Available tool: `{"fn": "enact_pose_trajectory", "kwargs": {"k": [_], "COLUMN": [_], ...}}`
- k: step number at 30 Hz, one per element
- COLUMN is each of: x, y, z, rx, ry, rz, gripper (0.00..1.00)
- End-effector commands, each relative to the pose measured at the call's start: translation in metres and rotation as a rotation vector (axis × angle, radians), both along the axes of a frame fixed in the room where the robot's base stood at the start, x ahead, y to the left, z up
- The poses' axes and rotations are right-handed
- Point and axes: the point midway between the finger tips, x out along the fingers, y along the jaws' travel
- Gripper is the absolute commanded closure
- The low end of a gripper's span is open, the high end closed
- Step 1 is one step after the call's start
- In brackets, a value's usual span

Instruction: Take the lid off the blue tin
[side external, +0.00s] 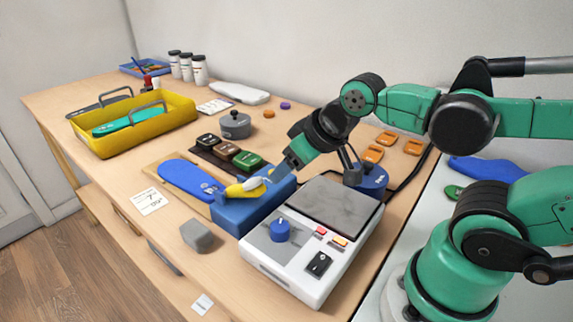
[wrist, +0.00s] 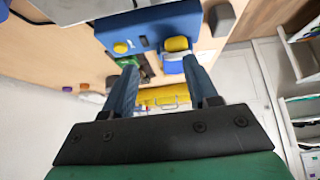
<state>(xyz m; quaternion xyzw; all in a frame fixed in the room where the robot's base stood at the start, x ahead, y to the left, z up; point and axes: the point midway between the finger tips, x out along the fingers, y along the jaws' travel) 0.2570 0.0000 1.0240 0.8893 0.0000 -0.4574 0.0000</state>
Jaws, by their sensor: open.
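The blue tin (side external: 373,181) stands on the wooden table, behind the right end of the white heating plate unit. My gripper (side external: 276,172) is left of the tin, low over a blue block fixture (side external: 245,208) with a yellow part (side external: 245,187). In the wrist view my gripper (wrist: 163,85) has its fingers wide apart with nothing held. I cannot make out the tin in the wrist view.
The white unit (side external: 270,262) with a grey plate and blue knob stands in front of the tin. Orange pieces (side external: 373,153) lie behind it. A grey knobbed pot (side external: 235,125), colored pads (side external: 228,152), blue insole (side external: 190,178), grey block (side external: 196,236) and yellow tray (side external: 110,142) stand left.

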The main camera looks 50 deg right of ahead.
Motion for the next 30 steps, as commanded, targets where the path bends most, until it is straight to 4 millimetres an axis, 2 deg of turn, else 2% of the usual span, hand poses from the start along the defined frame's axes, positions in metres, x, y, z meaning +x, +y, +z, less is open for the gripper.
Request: {"fn": "enact_pose_trajectory", "kwargs": {"k": [1,3,11,14,17,20,21,27,30], "x": [0.0,0.0,0.0,0.001,0.003,0.002,-0.001,-0.027,-0.041], "y": [0.0,0.0,0.0,-0.008,-0.033,-0.073,-0.091,-0.168,-0.191], "z": [0.0,0.0,0.0,0.0,0.001,-0.001,-0.003,-0.014,-0.019], "rx": [0.0,0.0,0.001,0.031,0.129,0.282,0.348,0.61,0.68], "ry": [0.0,0.0,0.0,0.021,0.083,0.167,0.197,0.287,0.298], "rz": [0.0,0.0,-0.002,-0.075,-0.317,-0.718,-0.902,-1.754,-2.044], "gripper": [0.47,0.31,0.31,0.31,0.31,0.31,0.31,0.31,0.31]}}
